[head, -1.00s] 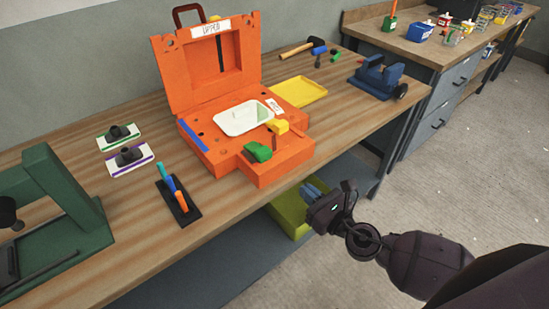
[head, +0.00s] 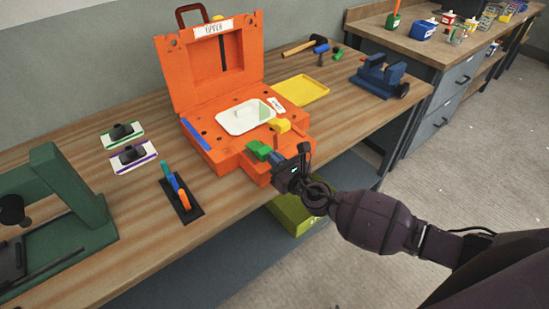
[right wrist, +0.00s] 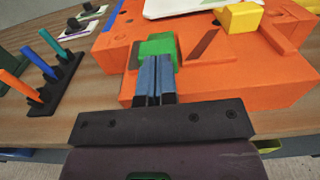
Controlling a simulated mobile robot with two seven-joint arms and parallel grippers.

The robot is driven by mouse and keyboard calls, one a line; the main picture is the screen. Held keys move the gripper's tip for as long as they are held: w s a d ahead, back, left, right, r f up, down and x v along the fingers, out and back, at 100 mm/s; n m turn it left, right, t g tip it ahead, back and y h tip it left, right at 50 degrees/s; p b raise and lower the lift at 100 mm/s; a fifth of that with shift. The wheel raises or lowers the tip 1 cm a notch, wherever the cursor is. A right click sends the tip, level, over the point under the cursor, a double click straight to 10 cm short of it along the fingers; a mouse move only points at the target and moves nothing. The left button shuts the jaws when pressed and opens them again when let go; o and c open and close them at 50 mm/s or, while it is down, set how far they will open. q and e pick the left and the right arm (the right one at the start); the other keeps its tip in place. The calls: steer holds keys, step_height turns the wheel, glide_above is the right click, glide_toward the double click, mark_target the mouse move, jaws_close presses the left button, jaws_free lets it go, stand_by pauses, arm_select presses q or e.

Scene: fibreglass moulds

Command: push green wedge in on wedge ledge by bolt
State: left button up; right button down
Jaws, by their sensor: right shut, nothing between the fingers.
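The green wedge (head: 259,150) lies on the front ledge of the orange mould (head: 225,160); it also shows in the right wrist view (right wrist: 157,46). My right gripper (head: 277,158) is shut with nothing between its fingers. In the right wrist view its blue fingertips (right wrist: 155,62) point at the near end of the green wedge and look touching or nearly so. A brown slot or bar (right wrist: 203,43) lies right of the wedge on the ledge. I cannot clearly make out a bolt. My left gripper is not in view.
A yellow block (head: 280,125) sits on the mould right of the green wedge. The mould's lid (head: 187,75) stands open behind. A rack of coloured tools (head: 181,205) is left, a yellow tray (head: 302,91) and blue vise (head: 380,75) right.

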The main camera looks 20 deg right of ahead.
mark_target(267, 150)
steer(key=shift+w+a, duration=0.1)
steer(key=shift+w, duration=0.05)
steer(key=shift+b+x, duration=0.3)
steer(key=shift+x, duration=1.35)
